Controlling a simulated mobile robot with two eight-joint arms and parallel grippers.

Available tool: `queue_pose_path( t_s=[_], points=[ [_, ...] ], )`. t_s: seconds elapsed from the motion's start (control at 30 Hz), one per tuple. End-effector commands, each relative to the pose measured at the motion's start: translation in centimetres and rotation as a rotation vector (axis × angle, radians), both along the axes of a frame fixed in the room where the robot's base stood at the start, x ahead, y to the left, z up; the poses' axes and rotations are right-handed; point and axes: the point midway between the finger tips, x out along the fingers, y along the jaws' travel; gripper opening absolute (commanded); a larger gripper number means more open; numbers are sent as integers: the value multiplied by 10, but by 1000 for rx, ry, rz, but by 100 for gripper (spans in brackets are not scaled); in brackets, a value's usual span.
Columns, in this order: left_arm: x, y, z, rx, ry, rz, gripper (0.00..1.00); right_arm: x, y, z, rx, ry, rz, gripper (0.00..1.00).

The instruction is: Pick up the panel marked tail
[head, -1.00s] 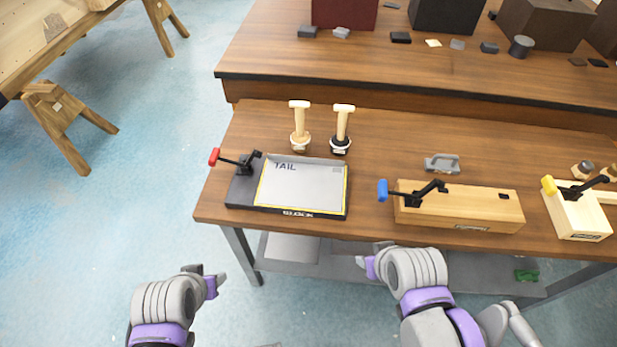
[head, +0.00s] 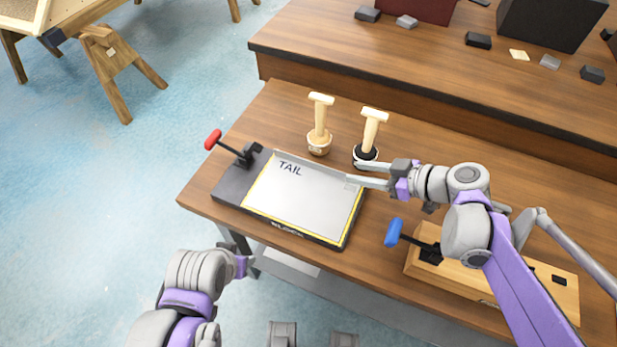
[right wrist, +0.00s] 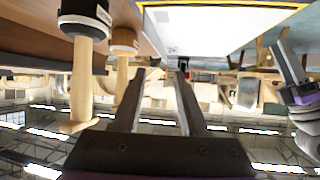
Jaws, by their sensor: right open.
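The panel marked TAIL (head: 303,194) is a flat light-grey sheet lying in a dark tray-like block (head: 228,186) with a yellow border line, near the table's front left. A red-handled clamp (head: 228,147) stands at the block's left end. My right gripper (head: 366,173) is open and empty at the panel's right back corner, with its fingers pointing left. In the right wrist view the open fingers (right wrist: 158,95) show with the panel's pale surface (right wrist: 215,22) beyond them. My left gripper (head: 243,264) is in front of the table, off the panel; its fingers are too unclear to judge.
Two wooden-handled tools stand behind the panel: one pale-based (head: 320,125), one black-based (head: 369,137) close to my right gripper. A wooden block with a blue-handled clamp (head: 440,262) lies under my right arm. A raised shelf (head: 400,70) runs behind.

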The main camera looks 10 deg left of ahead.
Motion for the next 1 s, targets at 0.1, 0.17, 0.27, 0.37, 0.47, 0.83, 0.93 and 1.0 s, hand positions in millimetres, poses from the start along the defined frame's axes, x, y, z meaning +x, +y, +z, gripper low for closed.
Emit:
queue_pose_path(
  t_s=[0.1,0.17,0.27,0.37,0.47,0.83,0.93,1.0],
  points=[
    [-1,0,-5,0,2,0,50,8,11,-8,6,-19,13,43],
    [-1,0,-6,0,2,0,50,12,19,-13,7,-19,14,43],
    [-1,0,-8,0,3,0,50,19,31,-20,5,-18,13,43],
    [-1,0,-9,0,3,0,50,24,39,-25,6,-17,11,43],
    [-1,0,-9,0,3,0,50,26,43,-27,5,-17,9,43],
    [-1,0,-17,0,6,0,50,47,73,-53,5,-16,11,43],
    [-1,0,-18,0,6,0,50,50,79,-56,4,-17,9,43],
    [-1,0,-18,0,6,0,50,50,79,-56,3,-16,8,43]
  ],
)
